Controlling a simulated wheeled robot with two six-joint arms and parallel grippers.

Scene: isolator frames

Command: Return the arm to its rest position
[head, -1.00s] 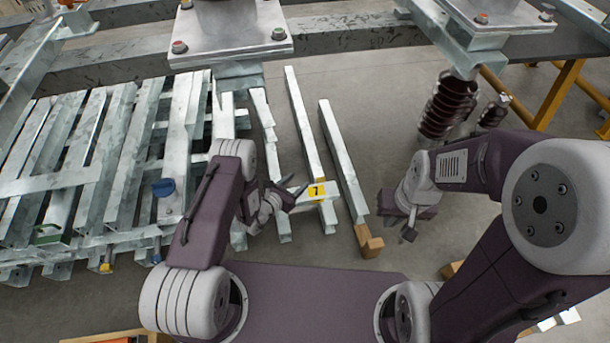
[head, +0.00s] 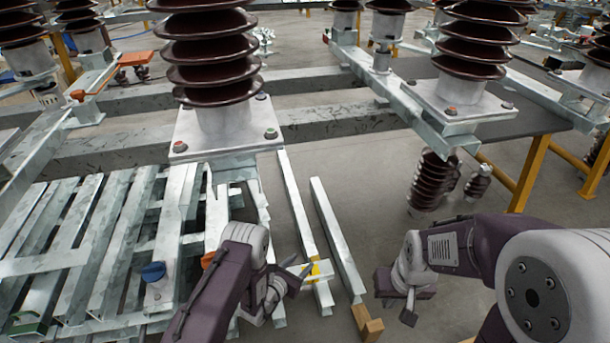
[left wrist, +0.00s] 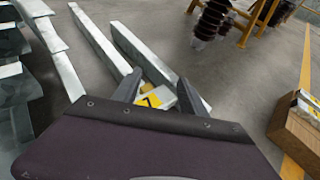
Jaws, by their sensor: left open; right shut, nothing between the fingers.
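My left gripper (head: 292,280) is open and empty in the head view, at the end of my left arm in the lower middle. Its fingers point right, near a yellow tag (head: 314,270) on the steel members. In the left wrist view the two dark fingers (left wrist: 158,92) stand apart, with the yellow tag (left wrist: 150,101) showing between them; I cannot tell how far beyond the fingers it lies. My right gripper (head: 408,304) is shut and empty at the lower right of the head view, apart from other things.
Stacked galvanized steel frames (head: 75,235) fill the left. Loose steel bars (head: 335,235) lie on the floor, one by a wooden block (head: 368,322). Brown insulators (head: 212,50) stand on steel beams behind. Yellow posts (head: 530,172) stand at right. Grey floor (head: 385,215) is clear between.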

